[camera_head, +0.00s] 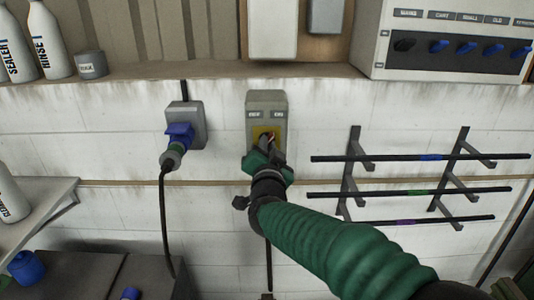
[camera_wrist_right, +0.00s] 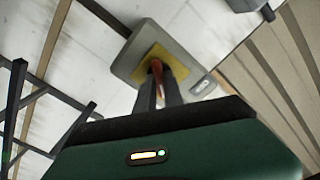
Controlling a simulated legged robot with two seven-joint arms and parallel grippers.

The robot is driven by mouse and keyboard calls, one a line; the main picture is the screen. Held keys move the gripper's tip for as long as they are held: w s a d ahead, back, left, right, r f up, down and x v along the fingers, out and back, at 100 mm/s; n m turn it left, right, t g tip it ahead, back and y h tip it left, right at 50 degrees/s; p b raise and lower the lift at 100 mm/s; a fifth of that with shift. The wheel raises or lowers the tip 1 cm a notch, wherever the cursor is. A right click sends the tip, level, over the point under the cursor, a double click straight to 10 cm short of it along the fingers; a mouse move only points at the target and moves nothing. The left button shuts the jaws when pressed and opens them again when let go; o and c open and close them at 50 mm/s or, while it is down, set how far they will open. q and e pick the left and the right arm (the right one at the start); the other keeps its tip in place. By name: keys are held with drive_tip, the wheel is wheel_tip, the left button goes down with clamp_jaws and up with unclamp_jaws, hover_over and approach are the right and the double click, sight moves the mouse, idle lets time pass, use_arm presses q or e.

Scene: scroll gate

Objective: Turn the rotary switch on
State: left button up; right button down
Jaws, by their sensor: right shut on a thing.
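The rotary switch is a grey box (camera_head: 266,99) with a yellow plate (camera_head: 259,131) on the white wall, at the middle of the head view. Two small labels sit above the plate. In the right wrist view the box (camera_wrist_right: 128,62) and yellow plate (camera_wrist_right: 146,66) show with a red knob (camera_wrist_right: 157,70). My right gripper (camera_head: 267,143) is at the plate, and its two fingers (camera_wrist_right: 160,88) are shut on the red knob. The gripper hides most of the knob in the head view. My left gripper is not in view.
A blue plug (camera_head: 179,135) sits in a grey socket left of the switch, its cable hanging down. Wall racks (camera_head: 418,158) with dark rods are on the right. A panel of blue knobs (camera_head: 466,48) stands upper right. Bottles (camera_head: 50,40) stand on the upper left shelf.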

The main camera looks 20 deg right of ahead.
drive_tip(key=shift+a+f+m, duration=0.1)
drive_tip(key=shift+f+m, duration=0.3)
drive_tip(key=c, duration=1.5)
unclamp_jaws()
drive_tip(key=shift+w+r, duration=0.1)
drive_tip(key=shift+o, duration=0.2)
drive_tip(key=shift+r, duration=0.15)
drive_tip(key=b+v, duration=0.2)
drive_tip(key=v, duration=1.4)
drive_tip(key=shift+s, duration=0.35)
drive_tip(key=shift+a, duration=0.1)
